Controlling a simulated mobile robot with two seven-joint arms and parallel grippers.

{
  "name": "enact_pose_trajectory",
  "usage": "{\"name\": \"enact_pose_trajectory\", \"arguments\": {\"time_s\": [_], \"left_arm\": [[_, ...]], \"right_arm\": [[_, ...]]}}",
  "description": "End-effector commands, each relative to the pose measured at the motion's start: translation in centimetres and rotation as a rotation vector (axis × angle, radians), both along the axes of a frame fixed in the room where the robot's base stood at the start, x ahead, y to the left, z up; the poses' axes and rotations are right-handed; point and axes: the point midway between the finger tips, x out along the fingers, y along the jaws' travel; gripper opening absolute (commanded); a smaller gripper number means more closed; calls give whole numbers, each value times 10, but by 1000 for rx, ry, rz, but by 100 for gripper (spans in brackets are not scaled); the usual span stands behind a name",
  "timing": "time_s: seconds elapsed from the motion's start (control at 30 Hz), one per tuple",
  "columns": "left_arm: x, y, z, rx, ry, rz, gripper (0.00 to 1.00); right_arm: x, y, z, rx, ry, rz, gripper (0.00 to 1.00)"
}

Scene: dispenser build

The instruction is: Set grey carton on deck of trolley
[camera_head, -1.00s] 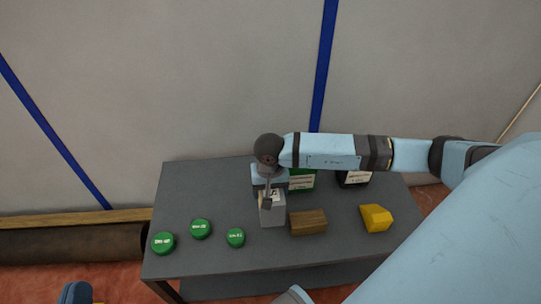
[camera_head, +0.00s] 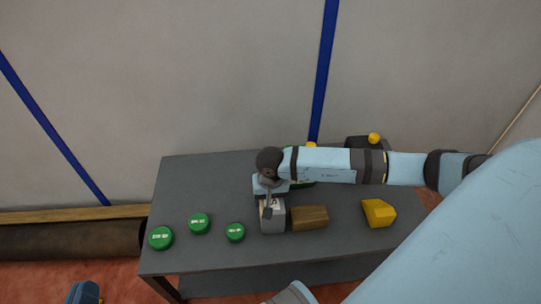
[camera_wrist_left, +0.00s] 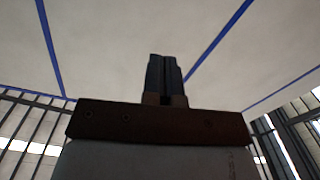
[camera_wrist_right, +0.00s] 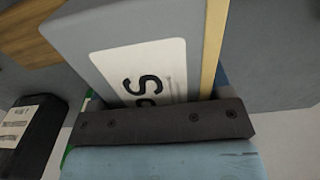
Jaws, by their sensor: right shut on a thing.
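The grey carton (camera_head: 272,222), a small box with a white label, is at the front middle of a dark grey top (camera_head: 205,185). My right gripper (camera_head: 269,203) reaches down from above and is shut on it. The carton (camera_wrist_right: 185,25) fills much of the right wrist view, with its label towards the camera. I cannot tell whether its underside touches the surface. The grey top has a lower shelf; whether it is the trolley's deck I cannot tell. My left gripper (camera_wrist_left: 165,60) is shut and empty in the left wrist view, with its fingers together.
A brown block (camera_head: 310,218) is close at the carton's right, and a yellow block (camera_head: 379,213) stands farther right. Several green labelled discs, one the near disc (camera_head: 235,232), lie left. A black box (camera_head: 364,143) is behind my right arm. The back left is clear.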

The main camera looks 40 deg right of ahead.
Motion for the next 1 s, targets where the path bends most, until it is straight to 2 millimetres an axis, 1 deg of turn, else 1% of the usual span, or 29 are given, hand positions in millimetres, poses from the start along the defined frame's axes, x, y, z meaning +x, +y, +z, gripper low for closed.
{"name": "enact_pose_trajectory", "arguments": {"time_s": [0.03, 0.07, 0.1, 0.13, 0.17, 0.4, 0.53, 0.67, 0.8, 1.0], "left_arm": [[0, 0, -3, 1, 4, -2, 0], [0, 0, -2, 2, 5, -2, 0], [0, 0, -2, 2, 5, -2, 0], [0, 0, -2, 2, 5, -2, 0], [0, 0, -2, 2, 5, -2, 0], [0, 0, -1, 2, 3, -2, 0], [0, 0, 6, -1, -8, 3, 0], [0, 2, 21, -25, -48, 17, 0], [0, 3, 38, -51, -92, 33, 0], [-2, 4, 55, -78, -147, 51, 0]], "right_arm": [[1, 0, -2, 0, -1, 0, 23], [0, 0, -1, 0, 0, 0, 79], [0, 0, -1, 0, 0, 0, 88], [0, 0, -1, 0, 0, 0, 95], [0, 0, -1, 0, 0, 0, 98], [0, 0, -1, 0, 0, 0, 98], [1, 0, 9, -1, -1, 0, 98], [1, -1, 32, -2, -3, 1, 98], [1, -1, 64, -1, -4, 0, 98], [1, 0, 102, 0, -2, 0, 98]]}}
